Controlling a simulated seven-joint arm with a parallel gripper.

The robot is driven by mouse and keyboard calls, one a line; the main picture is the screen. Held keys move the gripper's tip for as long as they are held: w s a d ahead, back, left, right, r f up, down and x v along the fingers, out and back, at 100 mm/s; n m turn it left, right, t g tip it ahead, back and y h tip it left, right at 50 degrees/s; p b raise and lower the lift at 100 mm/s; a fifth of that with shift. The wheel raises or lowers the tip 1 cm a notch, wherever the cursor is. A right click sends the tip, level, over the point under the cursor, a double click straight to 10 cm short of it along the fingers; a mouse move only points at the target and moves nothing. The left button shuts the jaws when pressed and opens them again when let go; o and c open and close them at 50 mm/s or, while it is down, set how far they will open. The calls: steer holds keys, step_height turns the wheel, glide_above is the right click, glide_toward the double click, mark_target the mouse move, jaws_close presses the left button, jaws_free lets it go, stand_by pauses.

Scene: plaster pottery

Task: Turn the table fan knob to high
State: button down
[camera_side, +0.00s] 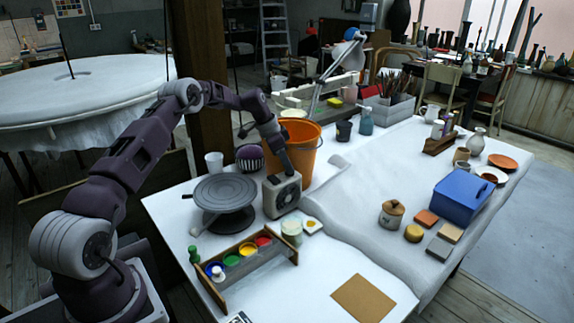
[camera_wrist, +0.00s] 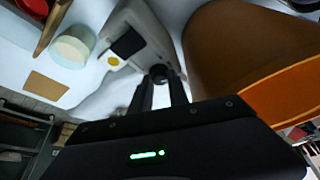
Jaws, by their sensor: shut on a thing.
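The table fan (camera_side: 282,195) is a small beige box with a dark round grille, upright on the white table beside the orange bucket. In the wrist view the fan (camera_wrist: 138,40) shows from above, with its dark round knob (camera_wrist: 160,73) on top. My gripper (camera_wrist: 160,84) points down at the fan's top and its two fingers are closed around the knob. In the side view my gripper (camera_side: 285,168) reaches the fan's top from above, and the knob is hidden there. The knob's setting marks cannot be read.
The orange bucket (camera_side: 303,146) stands close behind the fan and also shows large in the wrist view (camera_wrist: 245,60). A grey turntable (camera_side: 226,191) is just left. A paint rack (camera_side: 246,262) and a pale jar (camera_side: 291,231) stand in front. A blue box (camera_side: 461,199) is far right.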

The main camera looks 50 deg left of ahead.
steer(key=m+g+h, duration=0.1)
steer(key=m, duration=0.2)
steer(key=shift+a+m, duration=0.15)
steer(key=shift+m, duration=0.15)
steer(key=shift+w+m, duration=0.1)
steer(key=shift+m, duration=0.4)
stand_by(0.3)
steer(key=c, duration=1.3)
jaws_free()
steer(key=shift+o, duration=0.2)
